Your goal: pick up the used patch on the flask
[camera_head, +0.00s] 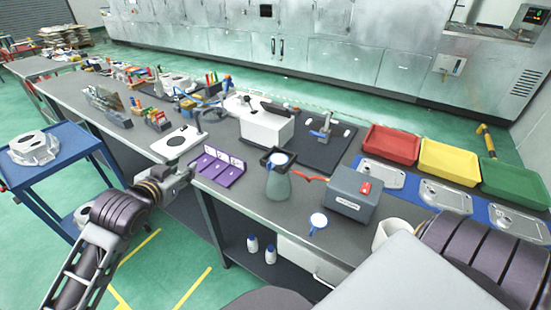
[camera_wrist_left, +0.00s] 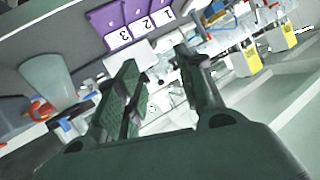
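The grey-green flask (camera_head: 278,186) stands upright near the table's front edge. A round white patch (camera_head: 281,159) shows at its top, with a dark frame around it. Another white disc with a blue rim (camera_head: 318,220) lies on the table at the front. The flask also shows at the left of the left wrist view (camera_wrist_left: 48,78); the patch is not clear there. My left gripper (camera_head: 188,172) is left of the flask, apart from it, by the purple holder. In the left wrist view its fingers (camera_wrist_left: 156,58) are spread with nothing between them. My right gripper is out of view.
A purple holder (camera_head: 218,168) with numbered slots stands between my left gripper and the flask. Red (camera_head: 392,144), yellow (camera_head: 449,161) and green (camera_head: 516,183) trays lie farther right.

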